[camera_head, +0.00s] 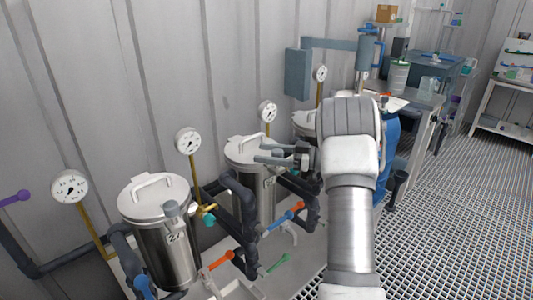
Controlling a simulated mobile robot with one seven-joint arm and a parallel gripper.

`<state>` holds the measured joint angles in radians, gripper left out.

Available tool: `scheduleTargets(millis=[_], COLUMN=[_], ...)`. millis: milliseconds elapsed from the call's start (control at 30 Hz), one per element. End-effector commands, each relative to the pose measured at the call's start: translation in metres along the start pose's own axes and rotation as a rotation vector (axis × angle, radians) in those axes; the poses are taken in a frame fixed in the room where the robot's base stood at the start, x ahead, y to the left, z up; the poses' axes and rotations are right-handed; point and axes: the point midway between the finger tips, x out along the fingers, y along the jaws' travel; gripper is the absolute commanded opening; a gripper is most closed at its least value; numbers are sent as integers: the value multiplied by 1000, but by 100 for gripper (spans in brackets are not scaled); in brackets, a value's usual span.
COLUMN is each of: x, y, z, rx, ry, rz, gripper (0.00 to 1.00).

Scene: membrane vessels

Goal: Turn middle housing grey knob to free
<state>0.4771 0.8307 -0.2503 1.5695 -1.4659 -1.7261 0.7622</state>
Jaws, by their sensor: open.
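The middle housing (250,187) is an upright steel vessel with a pale lid (240,147) and a handle on top. My gripper (262,154) reaches in from the right, with its fingers pointing left over the front right part of that lid. The jaws are open, with two dark fingers slightly apart. I cannot make out the middle housing's grey knob; my gripper covers that part of the lid. I cannot tell whether the fingers touch anything. A grey knob (172,208) shows at the front lid edge of the left housing (166,247).
Pressure gauges (187,141) on brass stems stand behind the housings. Dark pipes with an orange handle (221,260), a blue handle (278,222) and a green handle (279,263) run between them. The right housing (304,123) is partly behind my arm. Open grating floor (430,230) lies right.

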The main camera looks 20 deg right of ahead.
Motion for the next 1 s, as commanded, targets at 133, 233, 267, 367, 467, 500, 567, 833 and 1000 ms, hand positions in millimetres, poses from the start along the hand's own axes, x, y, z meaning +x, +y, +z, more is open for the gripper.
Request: scheduleTargets(millis=[133,233,267,367,467,500,567,833,1000], x=[-15,-34,-42,-67,-92,-102,-116,-162,-172], y=[1,1,1,1,1,1,1,0,0], z=[0,-1,0,-1,-1,-1,-1,-1,0], rx=[1,1,1,0,0,0,0,-1,0], ry=[-1,0,-1,-2,-1,-1,-1,0,0], rz=[3,5,5,6,6,5,6,1,1], gripper=[72,72,72,72,72,72,72,72,72])
